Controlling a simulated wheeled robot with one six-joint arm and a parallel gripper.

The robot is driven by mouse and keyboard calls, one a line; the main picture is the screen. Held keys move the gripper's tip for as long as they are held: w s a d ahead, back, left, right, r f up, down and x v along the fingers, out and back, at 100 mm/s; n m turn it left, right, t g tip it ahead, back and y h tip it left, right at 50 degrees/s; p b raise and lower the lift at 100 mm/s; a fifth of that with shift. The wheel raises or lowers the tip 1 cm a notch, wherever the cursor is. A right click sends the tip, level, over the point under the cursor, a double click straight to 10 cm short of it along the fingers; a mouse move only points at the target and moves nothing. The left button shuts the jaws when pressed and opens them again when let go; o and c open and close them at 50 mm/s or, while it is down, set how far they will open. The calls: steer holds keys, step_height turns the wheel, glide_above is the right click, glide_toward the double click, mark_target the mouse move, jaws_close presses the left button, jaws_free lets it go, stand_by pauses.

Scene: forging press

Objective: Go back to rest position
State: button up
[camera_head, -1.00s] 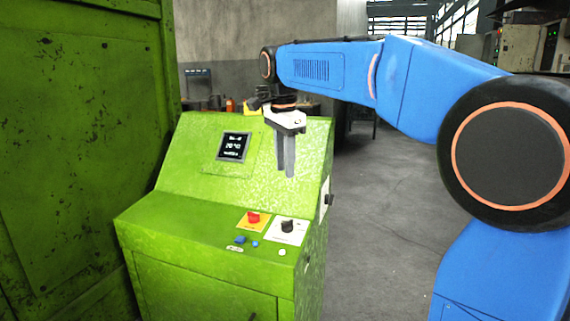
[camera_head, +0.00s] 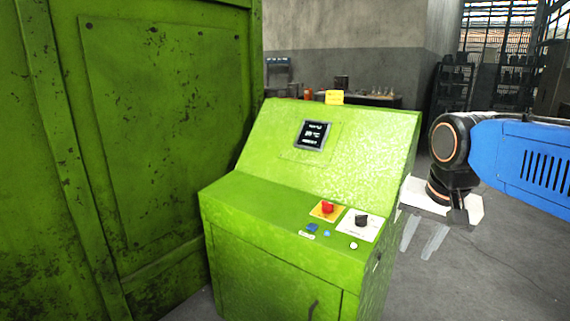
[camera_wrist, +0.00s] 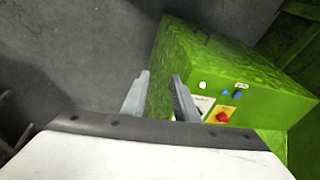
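My gripper (camera_head: 424,238) is to the right of the green control console (camera_head: 255,222) in the head view, clear of it and pointing down. Its two grey fingers are apart with nothing between them. In the wrist view my gripper (camera_wrist: 160,95) is open, with the console (camera_wrist: 200,60) beyond the fingers.
A tall green machine housing (camera_head: 150,130) stands left of the console. A bench with small items (camera_head: 375,98) and a dark shelf (camera_head: 450,88) are at the back. Grey floor (camera_head: 470,270) is open to the right of the console.

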steer(key=s+d+f+n+t, duration=0.1)
steer(key=s+f+n, duration=0.4)
steer(key=s+f, duration=0.6)
steer(key=shift+d+f+n, duration=0.3)
steer(key=shift+f, duration=0.35)
